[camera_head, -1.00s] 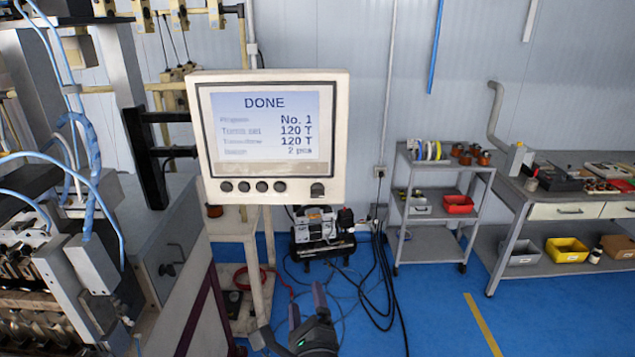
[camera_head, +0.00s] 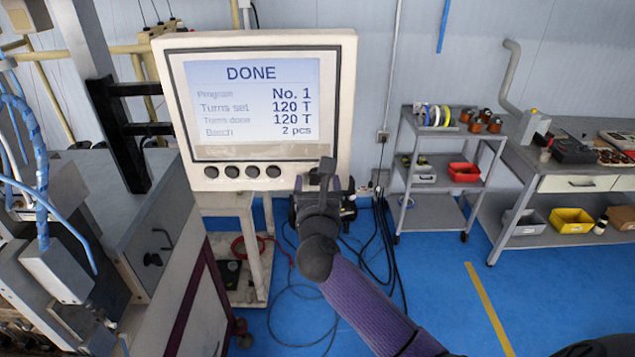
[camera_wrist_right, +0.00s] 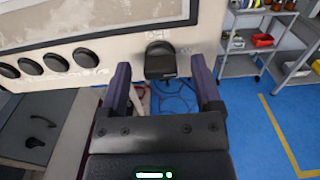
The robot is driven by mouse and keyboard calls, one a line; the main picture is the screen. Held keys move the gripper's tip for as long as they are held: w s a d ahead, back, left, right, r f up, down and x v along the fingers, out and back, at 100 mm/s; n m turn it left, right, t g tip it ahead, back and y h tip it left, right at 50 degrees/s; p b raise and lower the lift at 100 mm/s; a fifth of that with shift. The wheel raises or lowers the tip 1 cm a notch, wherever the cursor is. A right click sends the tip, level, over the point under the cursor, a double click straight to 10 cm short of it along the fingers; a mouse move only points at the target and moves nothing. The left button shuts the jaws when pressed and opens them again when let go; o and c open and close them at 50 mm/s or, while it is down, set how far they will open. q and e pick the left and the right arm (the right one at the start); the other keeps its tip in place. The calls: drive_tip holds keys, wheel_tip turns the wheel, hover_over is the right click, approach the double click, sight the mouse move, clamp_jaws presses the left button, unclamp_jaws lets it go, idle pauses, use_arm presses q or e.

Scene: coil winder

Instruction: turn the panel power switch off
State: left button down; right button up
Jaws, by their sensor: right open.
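The white control panel (camera_head: 345,100) hangs at centre left with a lit screen (camera_head: 255,100) reading DONE, No. 1, 120 T. A row of round dark buttons (camera_head: 252,171) runs below the screen. My right gripper (camera_head: 325,172) is in front of the panel's lower right corner and hides the switch in the head view. In the right wrist view the black power switch (camera_wrist_right: 160,60) shows between and just beyond my two open fingers (camera_wrist_right: 162,78). No touch is visible. I cannot tell which way the switch is set. My left gripper is not in view.
The winder's grey body (camera_head: 165,235) stands left of the panel. Behind are a grey shelf cart (camera_head: 432,212) with a red bin (camera_head: 464,172) and a workbench (camera_head: 520,180).

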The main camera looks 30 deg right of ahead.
drive_tip(key=shift+w+d, duration=0.1)
drive_tip(key=shift+w, duration=0.05)
drive_tip(key=shift+c, duration=0.2)
clamp_jaws()
drive_tip(key=n+p, duration=0.3)
drive_tip(key=shift+r+p, duration=0.15)
drive_tip(key=shift+p, duration=0.2)
drive_tip(key=n+p, duration=0.3)
drive_tip(key=n, duration=0.2)
drive_tip(key=shift+a, duration=0.2)
drive_tip(key=n+p, duration=0.2)
drive_tip(key=n, duration=0.1)
drive_tip(key=n+p, duration=0.1)
drive_tip(key=n, duration=0.1)
drive_tip(key=shift+w+f, duration=0.1)
drive_tip(key=shift+f, duration=0.15)
drive_tip(key=shift+f+n+p, duration=0.15)
drive_tip(key=shift+n+p, duration=0.8)
drive_tip(key=shift+n, duration=1.55)
